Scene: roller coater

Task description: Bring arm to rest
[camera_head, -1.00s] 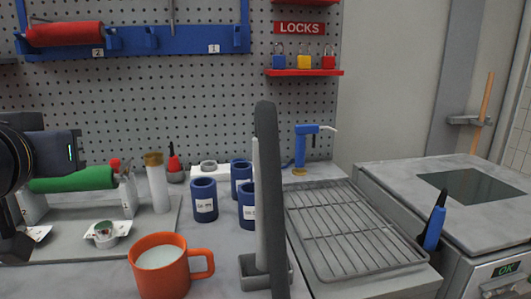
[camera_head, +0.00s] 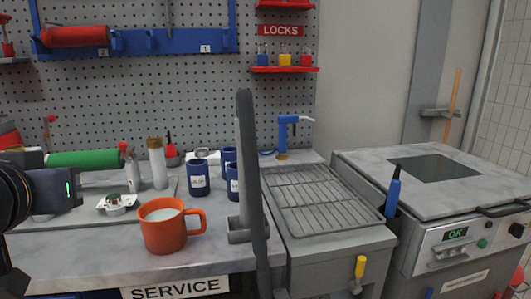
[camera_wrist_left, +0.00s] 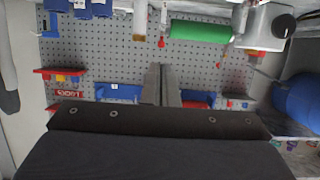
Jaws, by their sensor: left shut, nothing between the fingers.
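My left arm comes in at the left edge of the head view, its dark wrist with a small green light in front of the bench. My left gripper (camera_wrist_left: 162,75) shows in the left wrist view as two grey fingers side by side, shut and empty. That view is upside down, with the pegboard beyond the fingers. In the head view I cannot make out the fingertips. My right gripper is not in view.
A grey upright post (camera_head: 246,160) stands right of the mug. A wire rack (camera_head: 318,200) and a machine (camera_head: 448,230) are farther right.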

